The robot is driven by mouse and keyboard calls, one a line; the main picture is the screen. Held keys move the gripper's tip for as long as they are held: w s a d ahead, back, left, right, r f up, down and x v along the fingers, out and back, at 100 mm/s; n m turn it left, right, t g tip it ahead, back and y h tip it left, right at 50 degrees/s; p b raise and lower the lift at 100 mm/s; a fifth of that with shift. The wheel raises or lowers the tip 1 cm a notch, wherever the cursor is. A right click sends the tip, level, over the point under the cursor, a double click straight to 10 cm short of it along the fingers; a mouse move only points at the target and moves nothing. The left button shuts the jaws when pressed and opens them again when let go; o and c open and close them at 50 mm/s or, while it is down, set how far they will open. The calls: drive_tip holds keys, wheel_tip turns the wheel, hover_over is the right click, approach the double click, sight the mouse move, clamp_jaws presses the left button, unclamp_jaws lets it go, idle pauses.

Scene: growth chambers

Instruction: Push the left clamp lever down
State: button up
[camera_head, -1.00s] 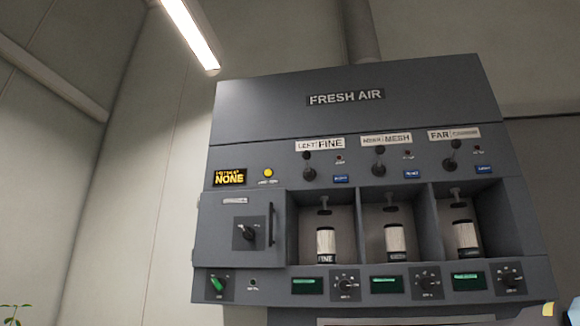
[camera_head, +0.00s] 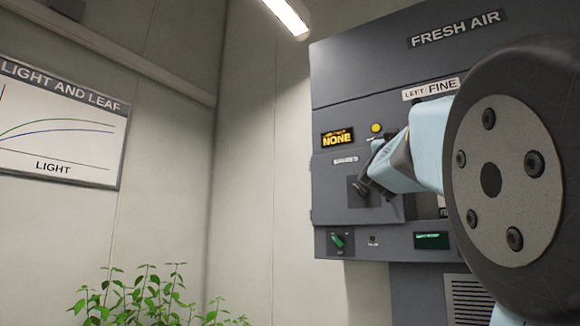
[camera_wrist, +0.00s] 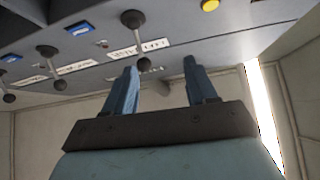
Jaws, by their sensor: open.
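The left clamp lever, a black-knobbed lever (camera_wrist: 132,18), shows in the wrist view at top centre, beside the label plate (camera_wrist: 137,48) and a blue button (camera_wrist: 79,28). In the head view my arm hides it; only the LEFT FINE label (camera_head: 431,89) shows above. My gripper (camera_wrist: 160,64) is open and empty, its two blue fingers apart. In the wrist view the fingertips are below the lever knob, with no contact visible. In the head view the gripper is in front of the left part of the panel.
The middle lever (camera_wrist: 47,50) and far lever (camera_wrist: 8,98) are left in the wrist view. A yellow lamp (camera_head: 376,128) and NONE display (camera_head: 337,138) are on the FRESH AIR cabinet (camera_head: 350,85). A green switch (camera_head: 338,241) is below. Plants (camera_head: 150,300) stand lower left.

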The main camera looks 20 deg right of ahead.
drive_tip(key=d+r+m+g+h, duration=0.1)
drive_tip(key=d+r, duration=0.2)
drive_tip(key=r, duration=0.1)
drive_tip(key=w+d+r+m+g+h, duration=0.1)
drive_tip(key=d+r, duration=0.3)
drive_tip(key=w+d+r+m+g+h, duration=0.1)
drive_tip(key=d+r, duration=0.3)
drive_tip(key=shift+w+g, duration=0.1)
drive_tip(key=shift+g, duration=0.3)
drive_tip(key=shift+c, duration=0.5)
clamp_jaws()
